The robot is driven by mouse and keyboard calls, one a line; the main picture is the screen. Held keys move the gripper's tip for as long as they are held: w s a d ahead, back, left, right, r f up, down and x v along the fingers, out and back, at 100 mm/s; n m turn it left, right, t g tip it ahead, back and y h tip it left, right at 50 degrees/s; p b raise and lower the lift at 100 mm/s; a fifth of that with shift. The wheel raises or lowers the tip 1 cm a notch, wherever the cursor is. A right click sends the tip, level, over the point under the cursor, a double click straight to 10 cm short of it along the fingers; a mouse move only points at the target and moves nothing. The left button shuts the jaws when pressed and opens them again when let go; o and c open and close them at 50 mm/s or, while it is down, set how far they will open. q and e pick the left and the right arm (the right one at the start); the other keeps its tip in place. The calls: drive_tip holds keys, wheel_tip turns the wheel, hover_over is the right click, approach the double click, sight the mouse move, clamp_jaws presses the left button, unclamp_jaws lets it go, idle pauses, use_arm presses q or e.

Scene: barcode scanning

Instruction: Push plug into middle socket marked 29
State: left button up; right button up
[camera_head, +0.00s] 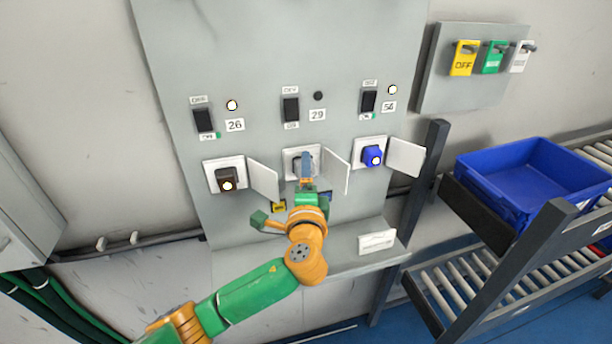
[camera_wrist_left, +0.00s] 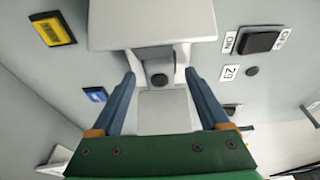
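The middle socket (camera_head: 314,155), below the label 29 (camera_head: 317,114), has its white cover (camera_head: 335,172) swung open to the right. My left gripper (camera_head: 306,158) is directly in front of this socket and hides most of it. In the left wrist view a dark grey plug-like piece (camera_wrist_left: 158,68) with a round spot sits at the socket, between the two blue fingers. The fingers of my left gripper (camera_wrist_left: 160,76) are spread, with visible gaps on both sides of it. How deep the piece sits cannot be told. My right gripper is not in view.
A brown plug (camera_head: 227,178) sits in the left socket and a blue plug (camera_head: 373,155) in the right one, both with open covers. The lamp (camera_head: 318,96) by 29 is dark; the other two are lit. A blue bin (camera_head: 530,180) stands on the right rack.

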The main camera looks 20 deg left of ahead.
use_arm(q)
drive_tip(key=shift+s, duration=0.1)
drive_tip(key=b+v, duration=0.1)
drive_tip(key=v, duration=0.6)
